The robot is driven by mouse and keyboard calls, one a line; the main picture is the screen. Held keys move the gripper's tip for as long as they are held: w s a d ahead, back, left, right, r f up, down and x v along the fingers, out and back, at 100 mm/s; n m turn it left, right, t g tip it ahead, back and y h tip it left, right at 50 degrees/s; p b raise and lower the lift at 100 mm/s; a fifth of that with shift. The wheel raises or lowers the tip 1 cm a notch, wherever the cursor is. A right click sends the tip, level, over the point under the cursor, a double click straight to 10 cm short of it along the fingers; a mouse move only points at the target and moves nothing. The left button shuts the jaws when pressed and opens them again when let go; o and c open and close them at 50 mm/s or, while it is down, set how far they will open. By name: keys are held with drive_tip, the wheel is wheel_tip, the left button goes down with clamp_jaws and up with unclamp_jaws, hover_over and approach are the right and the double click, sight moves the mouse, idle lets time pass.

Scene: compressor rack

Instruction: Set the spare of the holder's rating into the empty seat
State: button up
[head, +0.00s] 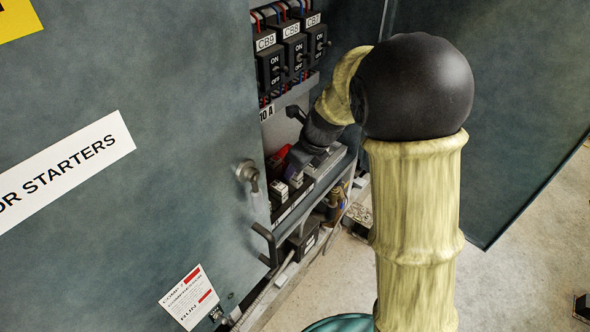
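My arm reaches into the cabinet from the right in the head view. My gripper (298,160) is low inside, just above a dark row of parts. Its fingers are small and partly hidden, so I cannot tell whether they are open or hold anything. A "10 A" label (266,113) is on the panel under the breakers. A red part (279,156) is left of my gripper. Small pale-topped pieces (295,179) sit in the dark strip (292,203) below it; they may be spares, but their ratings are unreadable. I cannot make out the empty seat.
The cabinet door (130,180) stands at the left, with a latch (247,174) and black handle (265,243) near its edge. Breakers CB9 (270,65), CB8 (294,55) and CB7 (316,45) are above. Pipes and fittings (338,197) lie below right. Floor (510,270) is open at right.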

drive_tip(key=b+v, duration=0.1)
drive_tip(key=v, duration=0.8)
drive_tip(key=shift+r, duration=0.2)
drive_tip(key=shift+s+d, duration=0.1)
drive_tip(key=s+d+f+n+h, duration=0.1)
drive_tip(key=s+d+f+n, duration=0.4)
drive_tip(key=s+n, duration=0.3)
drive_tip(key=s+d+f+n+h, duration=0.2)
drive_tip(key=s+d+f+n, duration=0.4)
drive_tip(key=n, duration=1.1)
drive_tip(key=shift+s+d+n, duration=0.3)
drive_tip(key=shift+s+d, duration=0.05)
drive_tip(key=shift+s, duration=0.65)
drive_tip(key=shift+f, duration=0.1)
